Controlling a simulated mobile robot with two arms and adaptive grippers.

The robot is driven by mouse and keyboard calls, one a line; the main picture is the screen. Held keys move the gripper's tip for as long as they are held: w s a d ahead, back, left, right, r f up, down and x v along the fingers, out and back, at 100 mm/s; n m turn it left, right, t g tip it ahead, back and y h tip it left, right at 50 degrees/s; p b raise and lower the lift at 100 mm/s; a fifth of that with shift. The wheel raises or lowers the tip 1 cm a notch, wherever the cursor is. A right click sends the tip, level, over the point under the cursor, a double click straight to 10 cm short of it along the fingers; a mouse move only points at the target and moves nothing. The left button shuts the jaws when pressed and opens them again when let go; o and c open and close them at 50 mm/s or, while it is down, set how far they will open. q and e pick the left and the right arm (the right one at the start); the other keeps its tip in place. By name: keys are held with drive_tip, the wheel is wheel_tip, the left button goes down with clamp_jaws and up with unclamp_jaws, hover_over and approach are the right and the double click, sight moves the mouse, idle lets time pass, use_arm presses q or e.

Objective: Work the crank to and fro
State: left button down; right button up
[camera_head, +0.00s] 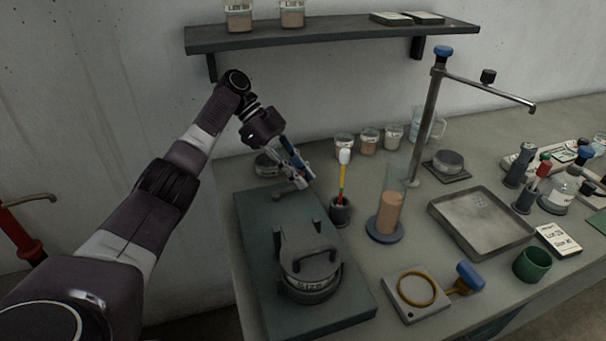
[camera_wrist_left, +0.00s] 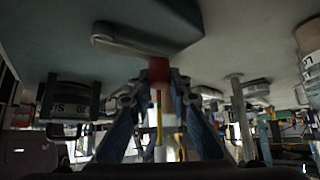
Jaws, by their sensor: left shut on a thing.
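The crank (camera_head: 287,190) is a short grey arm at the far end of a dark green base plate (camera_head: 345,308) on the bench. In the left wrist view, the crank arm (camera_wrist_left: 128,42) ends in a reddish-brown knob (camera_wrist_left: 158,69). My left gripper (camera_head: 303,177) reaches down over the crank from the left. In the left wrist view its two fingers (camera_wrist_left: 159,80) close around the knob from both sides. The fingers partly hide the knob in the head view. My right gripper is in neither view.
A grey lidded pot (camera_head: 308,272) with a handle stands on the plate's near end. A cup (camera_head: 340,211) with a brush stands close right of the gripper. A cylinder, tray (camera_head: 480,219) and tall stand (camera_head: 426,125) lie further right. A shelf (camera_head: 335,35) hangs behind.

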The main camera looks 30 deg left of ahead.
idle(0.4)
use_arm(q)
drive_tip(key=c, duration=1.8)
unclamp_jaws()
drive_tip(key=shift+o, duration=0.2)
drive_tip(key=v, duration=0.7)
drive_tip(key=shift+a, duration=0.2)
drive_tip(key=shift+r, duration=0.15)
